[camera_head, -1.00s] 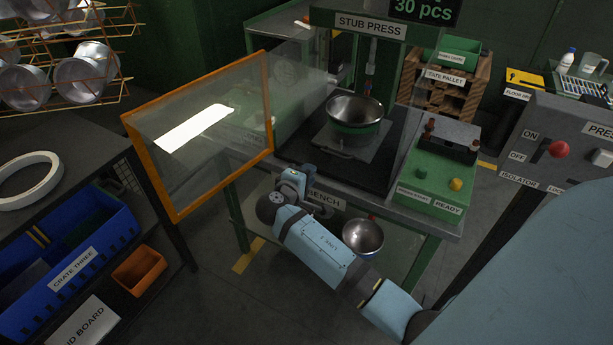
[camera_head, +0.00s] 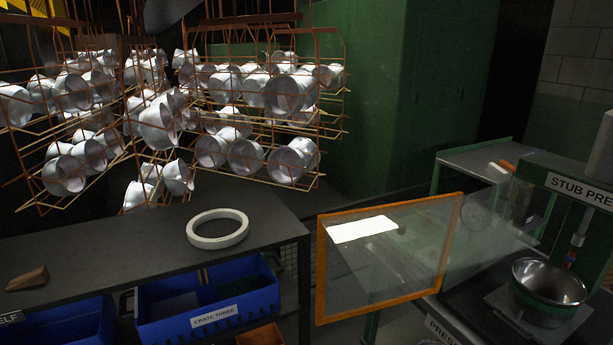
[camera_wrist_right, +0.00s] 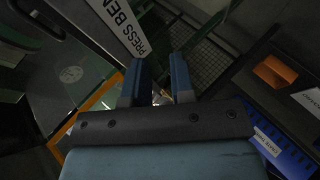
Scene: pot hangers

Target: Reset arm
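My right gripper (camera_wrist_right: 160,64) shows in the right wrist view. Its two blue-grey fingers stand apart with a gap between them, and I see nothing held in it. Behind the fingers are the edge of the press bench with its label (camera_wrist_right: 118,27) and a dark mesh panel. Neither arm shows in the head view, and my left gripper is in no view.
Wire racks hang with several metal pots (camera_head: 290,95) at the upper left. A white ring (camera_head: 217,230) lies on the dark shelf (camera_head: 110,235), above blue crates (camera_head: 215,310). An orange-framed clear guard (camera_head: 320,275) stands before the press, which holds a metal bowl (camera_head: 550,283).

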